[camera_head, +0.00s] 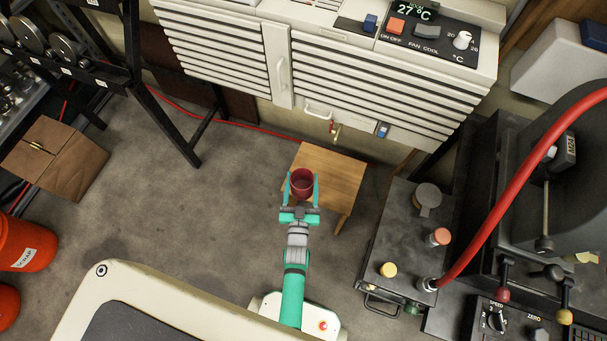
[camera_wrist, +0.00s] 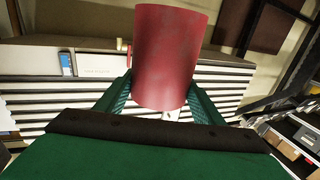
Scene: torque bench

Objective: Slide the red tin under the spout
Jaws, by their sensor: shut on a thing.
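The red tin (camera_head: 302,184) is an open-topped cylinder. My gripper (camera_head: 302,190) is shut on it, with one teal finger on each side. In the head view the tin appears over the left part of a small wooden table (camera_head: 342,172); I cannot tell whether it touches the top. The wrist view shows the tin (camera_wrist: 168,55) large between the green fingers (camera_wrist: 165,95). The spout (camera_head: 337,132) is a small brass-coloured tap with a red part, below the slatted white unit. In the head view it is above and right of the tin.
The slatted white unit (camera_head: 380,80) stands behind the table. A black bench (camera_head: 400,240) with knobs and a red hose (camera_head: 510,190) is at the right. A black rack (camera_head: 165,125) and a cardboard box (camera_head: 60,165) are at the left. The floor (camera_head: 190,220) between is clear.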

